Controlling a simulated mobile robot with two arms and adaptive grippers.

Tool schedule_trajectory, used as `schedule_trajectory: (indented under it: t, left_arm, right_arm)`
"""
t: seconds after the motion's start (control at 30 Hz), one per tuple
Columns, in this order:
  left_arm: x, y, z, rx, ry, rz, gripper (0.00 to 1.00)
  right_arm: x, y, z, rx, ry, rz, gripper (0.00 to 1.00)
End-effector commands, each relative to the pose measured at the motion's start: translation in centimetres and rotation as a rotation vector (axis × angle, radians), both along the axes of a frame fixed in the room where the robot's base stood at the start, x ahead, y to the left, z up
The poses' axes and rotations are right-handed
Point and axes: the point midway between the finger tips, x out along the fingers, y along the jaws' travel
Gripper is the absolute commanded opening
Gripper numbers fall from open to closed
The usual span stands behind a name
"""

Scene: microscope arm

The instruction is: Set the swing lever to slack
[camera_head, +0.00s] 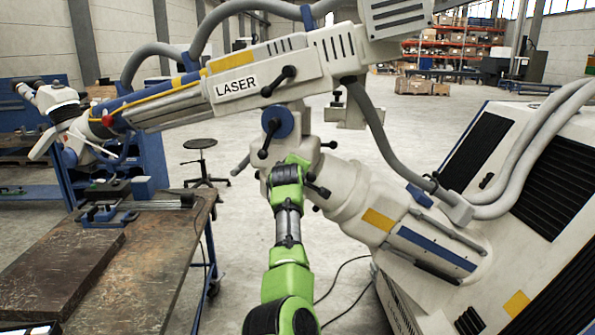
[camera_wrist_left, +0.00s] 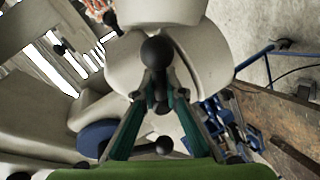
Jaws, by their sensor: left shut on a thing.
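The white microscope arm marked LASER (camera_head: 235,85) slants across the head view above its white joint column (camera_head: 305,120). My left gripper (camera_head: 290,163) is raised against this joint, just below the blue disc knob (camera_head: 278,120) and its black lever (camera_head: 267,140). In the left wrist view the teal fingers (camera_wrist_left: 160,98) close from both sides on a black ball-ended lever (camera_wrist_left: 157,54); its ball stands beyond the fingertips. The head view hides the grip behind my gripper. I see no marking that names this lever as the swing lever. My right gripper is out of view.
Another black lever (camera_head: 279,81) sits on the arm. Grey hoses (camera_head: 380,140) hang close on the right, by the large white cabinet (camera_head: 520,180). A workbench (camera_head: 150,262) with a thick plate (camera_head: 62,265) stands left. Open floor lies between.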

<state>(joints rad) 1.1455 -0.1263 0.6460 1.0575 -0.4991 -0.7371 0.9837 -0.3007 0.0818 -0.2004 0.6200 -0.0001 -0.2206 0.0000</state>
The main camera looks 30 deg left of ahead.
Motion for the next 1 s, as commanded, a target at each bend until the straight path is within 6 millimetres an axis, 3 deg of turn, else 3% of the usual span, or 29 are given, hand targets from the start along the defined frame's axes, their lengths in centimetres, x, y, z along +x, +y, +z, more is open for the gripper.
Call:
schedule_trajectory:
  t: [0.23, 0.27, 0.3, 0.77, 1.0]
  left_arm:
    - [0.0, 0.0, 0.4, 0.001, -0.009, 0.0, 0.0]
    - [0.0, 0.0, 0.4, 0.001, -0.008, 0.001, 0.18]
    - [0.0, 0.0, 0.4, 0.001, -0.008, 0.001, 0.28]
    - [-0.3, -0.2, 0.2, 0.002, -0.003, -0.001, 0.28]
    - [-2.4, -1.1, 0.9, 0.0, -0.003, 0.0, 0.28]
  right_arm:
    - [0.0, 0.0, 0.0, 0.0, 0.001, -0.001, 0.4]
    - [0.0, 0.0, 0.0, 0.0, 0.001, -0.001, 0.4]
    - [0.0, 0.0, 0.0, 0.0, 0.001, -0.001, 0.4]
    - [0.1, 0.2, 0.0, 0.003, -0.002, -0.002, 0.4]
    - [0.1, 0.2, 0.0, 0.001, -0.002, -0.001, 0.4]
